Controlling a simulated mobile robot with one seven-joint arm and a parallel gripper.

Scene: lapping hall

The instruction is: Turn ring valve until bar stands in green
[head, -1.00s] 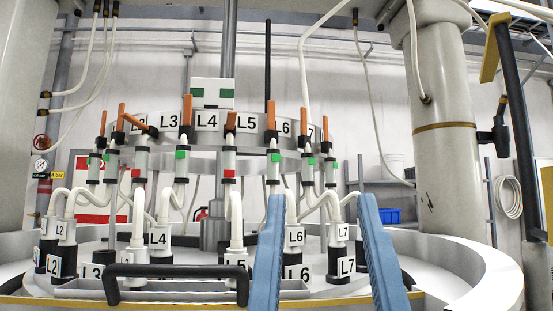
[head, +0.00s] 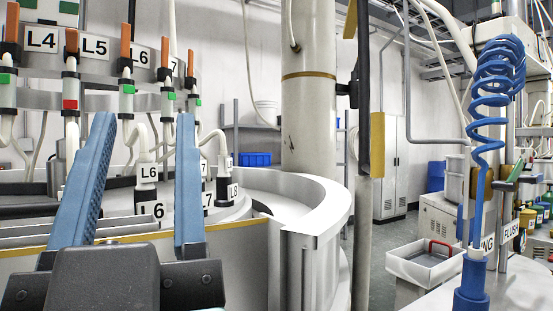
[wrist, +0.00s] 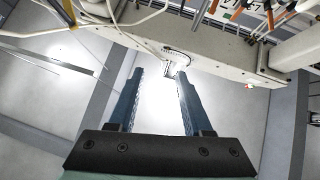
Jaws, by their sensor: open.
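My gripper (head: 146,120) is open and empty, its two blue fingers upright in front of the labelled valve row in the head view. In the wrist view my gripper (wrist: 160,76) has only wall and ceiling between its fingers. At the right of the head view, a plate (head: 488,243) reads "ING", its start hidden behind a blue coiled hose (head: 489,110). A plate beside it (head: 511,231) reads "FLUSH". A green handle (head: 519,166) shows above these plates. I cannot tell which part is the ring valve, and no bar in a green field can be made out.
Orange-levered valves (head: 125,55) stand at the left above the round machine's pale rim (head: 318,215). A thick column (head: 308,100) rises behind it. A white tray (head: 425,262) with a red handle stands at the right. Open floor lies between rim and tray.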

